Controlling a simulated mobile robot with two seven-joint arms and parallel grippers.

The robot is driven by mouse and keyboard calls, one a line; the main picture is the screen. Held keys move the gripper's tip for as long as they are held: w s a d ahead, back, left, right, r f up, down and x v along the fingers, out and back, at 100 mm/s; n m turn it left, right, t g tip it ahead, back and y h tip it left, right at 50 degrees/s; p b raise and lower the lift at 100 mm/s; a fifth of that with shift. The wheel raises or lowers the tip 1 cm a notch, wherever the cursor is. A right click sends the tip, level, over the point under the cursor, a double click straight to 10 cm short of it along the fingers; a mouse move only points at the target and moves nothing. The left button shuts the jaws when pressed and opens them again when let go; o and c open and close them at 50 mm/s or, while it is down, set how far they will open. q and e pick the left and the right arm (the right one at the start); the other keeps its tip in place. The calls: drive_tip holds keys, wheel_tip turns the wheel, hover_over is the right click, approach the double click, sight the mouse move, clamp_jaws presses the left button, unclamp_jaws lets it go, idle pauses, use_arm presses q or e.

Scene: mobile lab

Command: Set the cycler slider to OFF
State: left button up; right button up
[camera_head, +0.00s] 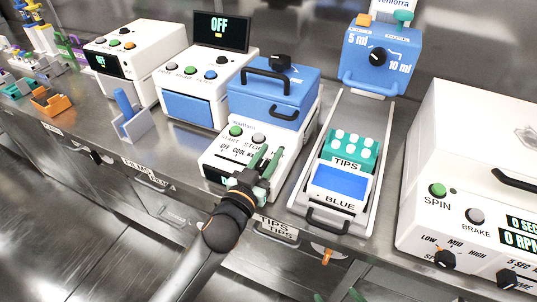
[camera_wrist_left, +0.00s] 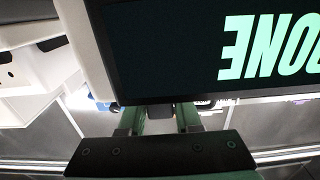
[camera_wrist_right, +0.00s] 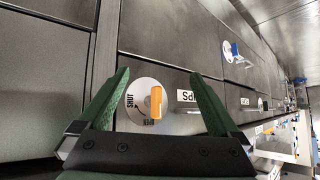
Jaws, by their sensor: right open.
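The cycler (camera_head: 250,135) is a white unit with a blue lid, green and grey buttons and an OFF, COOL, W... scale. My left gripper (camera_head: 266,158) is at its front panel, over the right part of the scale; its green fingers stand a little apart. The slider is hidden by the fingers. The left wrist view shows the cycler's dark display (camera_wrist_left: 190,50) with upside-down green text ending in "ONE"; it hides the fingertips, so a grip is unclear. My right gripper (camera_wrist_right: 155,85) is open and empty, facing a drawer front below the bench.
An orange knob (camera_wrist_right: 156,102) on a SHUT dial is on the drawer front. Right of the cycler stand a BLUE tray (camera_head: 340,190) and TIPS rack (camera_head: 349,150). A white centrifuge (camera_head: 470,160) is at far right; a device displaying OFF (camera_head: 205,80) is to the left.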

use_arm(q)
clamp_jaws()
idle(1.0)
